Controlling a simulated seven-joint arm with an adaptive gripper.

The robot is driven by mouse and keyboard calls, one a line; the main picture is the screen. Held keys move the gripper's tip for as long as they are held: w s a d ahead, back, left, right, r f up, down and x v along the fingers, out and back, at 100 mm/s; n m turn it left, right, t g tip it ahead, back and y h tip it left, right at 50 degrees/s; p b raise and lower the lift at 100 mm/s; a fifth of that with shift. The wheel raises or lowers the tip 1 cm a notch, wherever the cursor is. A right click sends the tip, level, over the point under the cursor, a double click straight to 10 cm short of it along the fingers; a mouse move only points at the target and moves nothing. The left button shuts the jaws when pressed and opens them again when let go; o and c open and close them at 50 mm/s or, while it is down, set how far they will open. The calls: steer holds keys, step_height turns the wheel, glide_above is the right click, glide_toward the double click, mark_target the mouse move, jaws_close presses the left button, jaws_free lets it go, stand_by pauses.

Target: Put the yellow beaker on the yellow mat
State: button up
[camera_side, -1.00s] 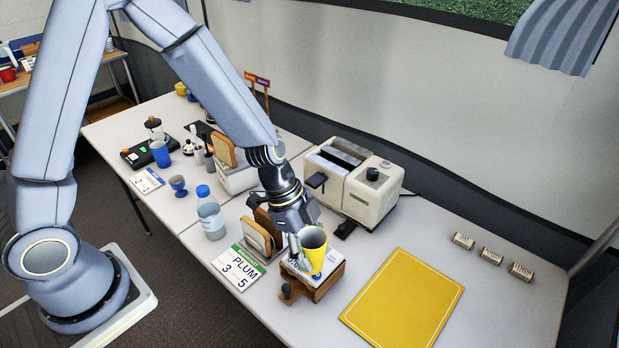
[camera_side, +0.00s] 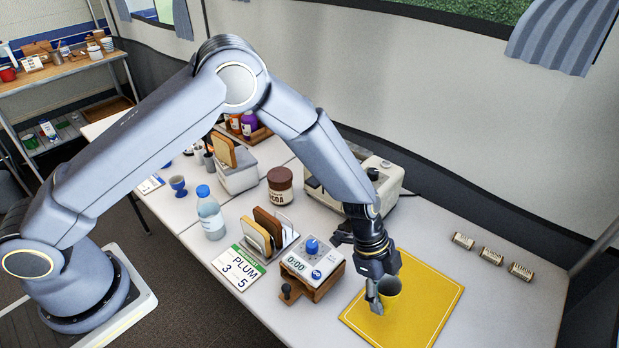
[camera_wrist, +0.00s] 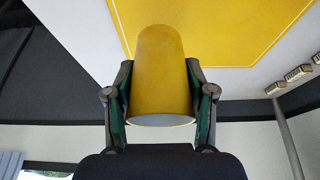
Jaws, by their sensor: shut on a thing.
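The yellow beaker (camera_side: 391,287) is between the fingers of my gripper (camera_side: 377,291), over the yellow mat (camera_side: 433,287) in the side view. I cannot tell whether its base touches the mat. In the wrist view the beaker (camera_wrist: 160,75) is clasped between both fingers, with the mat (camera_wrist: 225,30) beyond it. The mat lies flat on the table, with a thin pale border line. The gripper hides part of the beaker in the side view.
A kitchen timer on a wooden stand (camera_side: 312,267) is left of the mat. A toast rack (camera_side: 268,235) and a toaster (camera_side: 390,185) stand farther back. Several small labelled blocks (camera_side: 492,255) lie to the right.

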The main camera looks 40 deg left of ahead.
mark_target(385, 302)
steer(key=shift+w+d+f, duration=0.15)
steer(key=shift+w+f, duration=0.05)
steer(key=shift+f, duration=0.1)
steer(key=shift+w+d+f, duration=0.1)
steer(key=shift+w+f, duration=0.1)
steer(key=shift+f, duration=1.55)
steer(key=shift+f, duration=0.15)
steer(key=o, duration=1.1)
